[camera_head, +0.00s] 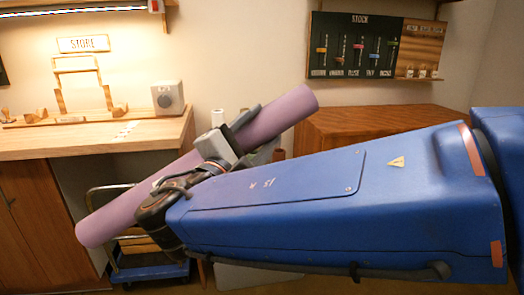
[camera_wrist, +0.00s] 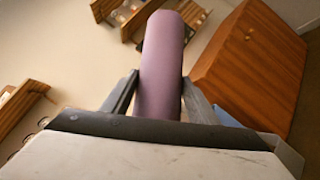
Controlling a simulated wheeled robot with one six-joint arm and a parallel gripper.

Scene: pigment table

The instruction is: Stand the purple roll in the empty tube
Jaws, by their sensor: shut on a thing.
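The purple roll (camera_head: 283,115) is long and smooth and is held off the floor, tilted, with its upper end to the right and its lower end to the left. My gripper (camera_head: 256,132) is shut on it around its middle part. In the wrist view the purple roll (camera_wrist: 161,65) lies between the two fingers of my gripper (camera_wrist: 160,98) and points away from the camera. I cannot tell whether either belongs to the empty tube.
A wooden workbench (camera_head: 80,143) stands at the left with a grey box (camera_head: 168,97) on it. A blue trolley (camera_head: 150,272) is below. A wooden cabinet (camera_head: 365,122) stands behind my arm at the right. A dark STOCK board (camera_head: 352,30) hangs above it.

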